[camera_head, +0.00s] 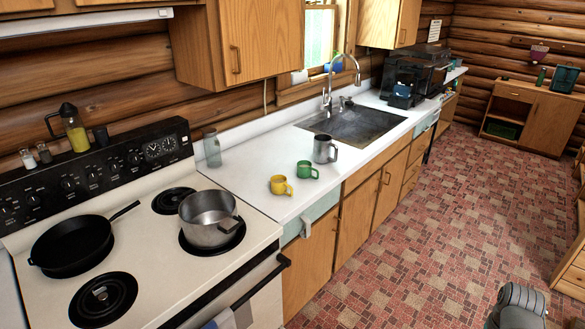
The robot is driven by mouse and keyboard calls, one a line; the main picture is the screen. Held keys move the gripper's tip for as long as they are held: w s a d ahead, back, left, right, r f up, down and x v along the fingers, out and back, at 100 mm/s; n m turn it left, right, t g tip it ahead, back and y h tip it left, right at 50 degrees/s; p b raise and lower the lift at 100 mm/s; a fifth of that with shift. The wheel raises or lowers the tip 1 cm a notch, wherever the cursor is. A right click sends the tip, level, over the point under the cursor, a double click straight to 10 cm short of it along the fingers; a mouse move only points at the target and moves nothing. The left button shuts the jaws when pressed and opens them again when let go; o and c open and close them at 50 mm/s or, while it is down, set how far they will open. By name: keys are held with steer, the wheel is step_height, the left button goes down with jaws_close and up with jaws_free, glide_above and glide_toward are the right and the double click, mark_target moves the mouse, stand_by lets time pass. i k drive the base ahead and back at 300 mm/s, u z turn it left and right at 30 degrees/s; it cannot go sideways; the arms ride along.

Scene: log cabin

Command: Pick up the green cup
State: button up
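The green cup (306,170) stands upright on the white counter (246,190), between the stove and the sink. Its handle points right. A yellow cup (281,185) stands close by at its lower left, and a grey metal mug (325,149) stands at its upper right. The green cup appears apart from both. Part of my own body shows at the bottom right edge, over the floor, but the fingertips of my gripper are not in view. Nothing touches the green cup.
A stove (150,255) with a black pan (72,245) and a steel pot (209,218) is at the left. A clear glass (212,147) stands at the counter's back. The sink (355,124) lies beyond the cups. The tiled floor (430,210) in front is open.

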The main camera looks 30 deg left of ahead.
mark_target(308, 172)
steer(key=u, duration=0.45)
steer(key=i, duration=1.4)
steer(key=u, duration=0.55)
